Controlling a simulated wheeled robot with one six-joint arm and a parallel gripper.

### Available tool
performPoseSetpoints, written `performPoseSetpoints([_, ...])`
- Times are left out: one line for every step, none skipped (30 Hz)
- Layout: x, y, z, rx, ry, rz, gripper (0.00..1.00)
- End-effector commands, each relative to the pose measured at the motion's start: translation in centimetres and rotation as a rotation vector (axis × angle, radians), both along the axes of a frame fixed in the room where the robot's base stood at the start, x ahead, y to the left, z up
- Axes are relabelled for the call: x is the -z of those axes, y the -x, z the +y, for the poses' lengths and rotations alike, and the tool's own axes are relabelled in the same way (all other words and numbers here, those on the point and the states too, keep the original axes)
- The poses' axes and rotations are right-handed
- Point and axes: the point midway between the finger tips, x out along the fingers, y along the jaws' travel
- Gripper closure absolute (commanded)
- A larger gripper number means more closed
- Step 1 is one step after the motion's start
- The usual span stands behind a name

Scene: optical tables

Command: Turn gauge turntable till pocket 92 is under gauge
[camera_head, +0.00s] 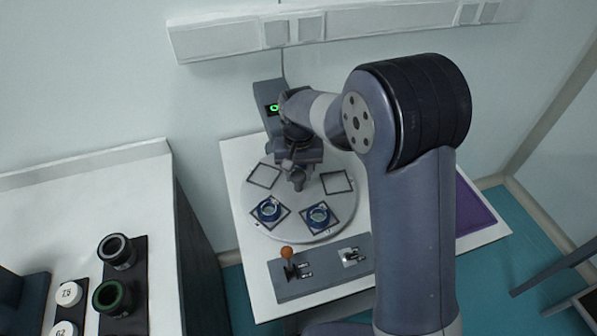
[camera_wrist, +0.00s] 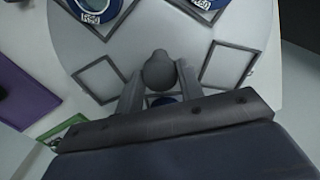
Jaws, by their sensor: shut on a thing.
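The gauge turntable (camera_head: 300,232) is a round grey disc with square-framed pockets. Two front pockets hold blue rings (camera_head: 269,210) (camera_head: 319,215); the left (camera_head: 264,176) and right (camera_head: 337,182) pockets are empty. My gripper (camera_wrist: 158,88) is shut on a grey knob (camera_wrist: 158,68) that stands up from the disc.
A panel (camera_head: 322,281) in front of the disc carries an orange-knobbed lever (camera_head: 287,254) and a switch (camera_head: 351,256). A purple mat (camera_head: 475,207) lies at right. The left bench holds black cylinders (camera_head: 117,251) and white-capped pieces (camera_head: 68,293). A wall rail (camera_head: 220,41) runs behind.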

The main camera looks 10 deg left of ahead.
Motion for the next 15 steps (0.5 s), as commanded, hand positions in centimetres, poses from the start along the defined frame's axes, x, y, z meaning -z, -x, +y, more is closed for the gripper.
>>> performPoseSetpoints([-0.10,-0.10,0.06,-0.023,-0.003,-0.004,1.00])
performPoseSetpoints([-0.10,-0.10,0.06,-0.037,-0.003,-0.004,1.00])
performPoseSetpoints([-0.11,-0.10,0.06,-0.058,-0.003,-0.004,1.00])
performPoseSetpoints([-0.11,-0.10,0.06,-0.072,-0.003,-0.005,1.00])
performPoseSetpoints([-0.11,-0.10,0.06,-0.088,-0.002,-0.005,1.00])
performPoseSetpoints([-0.11,-0.11,0.06,-0.107,-0.002,-0.005,1.00])
performPoseSetpoints([-0.11,-0.11,0.06,-0.122,-0.002,-0.005,1.00])
performPoseSetpoints([-0.11,-0.11,0.06,-0.137,-0.002,-0.005,1.00])
performPoseSetpoints([-0.11,-0.11,0.06,-0.157,-0.002,-0.005,1.00])
performPoseSetpoints([-0.11,-0.11,0.06,-0.172,-0.002,-0.005,1.00])
performPoseSetpoints([-0.11,-0.11,0.06,-0.187,-0.002,-0.005,1.00])
performPoseSetpoints([-0.12,-0.11,0.06,-0.206,-0.002,-0.005,1.00])
performPoseSetpoints([-0.12,-0.11,0.06,-0.220,-0.002,-0.005,1.00])
performPoseSetpoints([-0.12,-0.11,0.06,-0.234,-0.002,-0.005,1.00])
performPoseSetpoints([-0.12,-0.11,0.06,-0.251,-0.002,-0.005,1.00])
